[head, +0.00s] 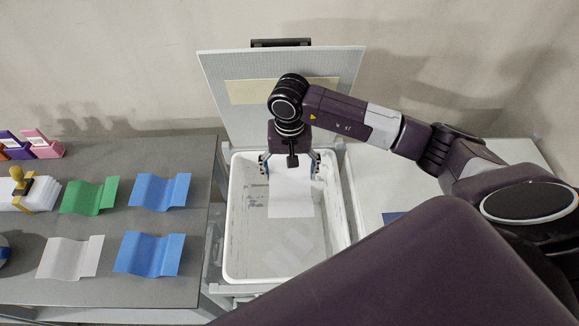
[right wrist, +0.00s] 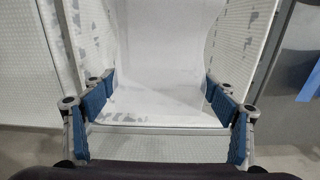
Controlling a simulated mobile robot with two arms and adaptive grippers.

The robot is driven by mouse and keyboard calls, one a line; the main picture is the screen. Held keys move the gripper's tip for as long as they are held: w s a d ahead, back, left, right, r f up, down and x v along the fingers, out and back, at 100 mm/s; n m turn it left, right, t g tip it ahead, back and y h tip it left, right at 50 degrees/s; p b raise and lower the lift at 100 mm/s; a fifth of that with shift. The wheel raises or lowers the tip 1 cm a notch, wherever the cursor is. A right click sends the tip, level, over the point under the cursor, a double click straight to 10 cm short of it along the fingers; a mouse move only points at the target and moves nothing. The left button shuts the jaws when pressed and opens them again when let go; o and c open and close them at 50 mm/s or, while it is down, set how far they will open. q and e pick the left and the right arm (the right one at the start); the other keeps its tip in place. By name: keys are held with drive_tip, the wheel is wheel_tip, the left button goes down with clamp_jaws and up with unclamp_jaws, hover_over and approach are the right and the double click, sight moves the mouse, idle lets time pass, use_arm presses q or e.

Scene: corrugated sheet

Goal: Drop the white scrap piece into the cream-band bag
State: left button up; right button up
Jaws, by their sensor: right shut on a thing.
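My right gripper (head: 291,165) is over the white open-topped container (head: 231,225), with a pale panel (head: 225,65) behind it that carries a cream band (head: 245,92). The gripper is shut on a white scrap piece (head: 291,198), which hangs below it, within the container's rim outline. In the right wrist view the blue-padded fingers (right wrist: 158,98) stand on either side of the white piece (right wrist: 165,60). How far the piece is above the container floor I cannot tell. My left gripper is not in view.
The grey table at left (head: 120,290) holds a green corrugated piece (head: 90,196), two blue pieces (head: 160,192) (head: 148,254) and a pale one (head: 70,257). A yellow-handled stamp (head: 19,185) and pink and purple holders (head: 42,146) stand far left.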

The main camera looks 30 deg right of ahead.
drive_tip(key=shift+f, duration=0.5)
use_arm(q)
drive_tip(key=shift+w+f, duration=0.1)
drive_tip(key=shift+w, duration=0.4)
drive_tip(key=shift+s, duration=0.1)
use_arm(e)
drive_tip(key=o, duration=1.2)
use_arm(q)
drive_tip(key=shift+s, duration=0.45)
